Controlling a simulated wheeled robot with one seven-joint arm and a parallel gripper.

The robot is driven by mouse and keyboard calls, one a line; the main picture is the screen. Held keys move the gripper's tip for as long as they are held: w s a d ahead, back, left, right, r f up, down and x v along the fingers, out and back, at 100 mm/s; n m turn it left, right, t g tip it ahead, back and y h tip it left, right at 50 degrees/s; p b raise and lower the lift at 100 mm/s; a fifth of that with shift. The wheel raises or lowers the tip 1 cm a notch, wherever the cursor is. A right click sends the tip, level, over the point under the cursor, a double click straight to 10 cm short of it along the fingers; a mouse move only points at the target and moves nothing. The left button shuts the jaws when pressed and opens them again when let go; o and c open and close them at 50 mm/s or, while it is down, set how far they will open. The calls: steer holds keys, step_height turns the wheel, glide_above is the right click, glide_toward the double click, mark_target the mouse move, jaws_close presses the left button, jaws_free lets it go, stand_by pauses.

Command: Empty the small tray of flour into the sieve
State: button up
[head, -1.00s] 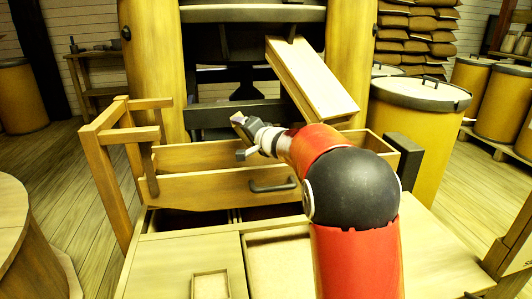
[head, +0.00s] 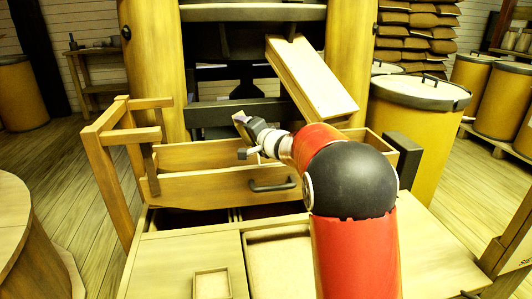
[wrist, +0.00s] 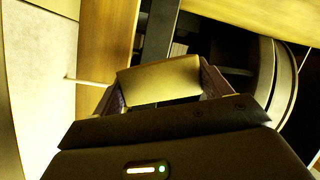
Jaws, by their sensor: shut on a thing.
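My gripper (head: 242,133) is at the end of my red and black arm, above the open wooden box with a dark handle (head: 215,188), which may be the sieve. In the wrist view, the gripper (wrist: 158,90) is shut on a tan, flat-faced piece that looks like the small tray (wrist: 158,80). It is held between purple-lined fingers. Its inside is turned away, so I cannot see any flour. The inside of the box is mostly hidden in the head view.
A small rimmed wooden square (head: 212,284) lies on the bench beside a pale, shallow compartment (head: 280,265). A wooden rail frame (head: 108,170) stands at left. A sloping wooden chute (head: 312,80) comes down behind my arm. A lidded barrel (head: 420,120) stands at right.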

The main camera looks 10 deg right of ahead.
steer(key=shift+d+f+m+p, duration=0.2)
steer(key=shift+f+m+p, duration=0.1)
steer(key=shift+m+p, duration=0.25)
stand_by(0.4)
steer(key=shift+d+r+m+t+y+p, duration=0.15)
steer(key=shift+d+m+p, duration=0.3)
steer(key=shift+p, duration=0.5)
steer(key=shift+d+r+m+t+y+p, duration=0.15)
steer(key=shift+d+m+t+p, duration=0.2)
steer(key=shift+p, duration=0.55)
steer(key=shift+f, duration=0.2)
steer(key=shift+d+r+m+y+b, duration=0.25)
steer(key=shift+m+b, duration=0.4)
steer(key=shift+b, duration=0.9)
steer(key=shift+d+r+m+t+b, duration=0.4)
steer(key=shift+r+m+t+b, duration=0.1)
steer(key=shift+r+m+b, duration=0.35)
steer(key=shift+d+m+t+b, duration=0.35)
steer(key=shift+m+b, duration=0.55)
steer(key=shift+b, duration=0.5)
steer(key=shift+d+m+t+b, duration=0.3)
steer(key=shift+m+b, duration=0.55)
steer(key=shift+b, duration=0.55)
steer(key=shift+d+r, duration=0.1)
steer(key=shift+r, duration=0.05)
